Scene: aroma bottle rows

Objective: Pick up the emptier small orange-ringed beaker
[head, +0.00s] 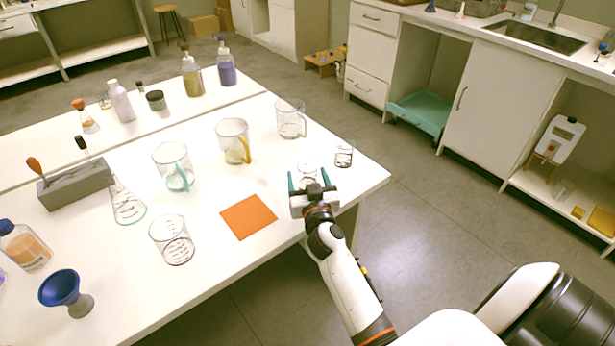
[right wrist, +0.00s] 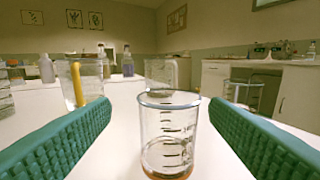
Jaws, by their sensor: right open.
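A small clear beaker (right wrist: 168,125) with dark graduation marks stands upright on the table ahead of my right gripper. An orange-brown ring shows at its base; how much liquid it holds is hard to tell. In the head view this beaker (head: 308,170) is partly hidden by the gripper. My right gripper (head: 309,178) is open, its green fingers on either side of the beaker's line, with gaps to the glass. A second small beaker (head: 344,156) stands to the right near the table edge; it also shows in the right wrist view (right wrist: 243,94). My left gripper is not in view.
An orange mat (head: 248,217) lies left of the gripper. A clear pitcher (head: 291,118), a yellow-handled pitcher (head: 233,142) and a larger beaker (head: 171,240) stand on the white table (head: 205,285). The table's right edge is close to the second small beaker.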

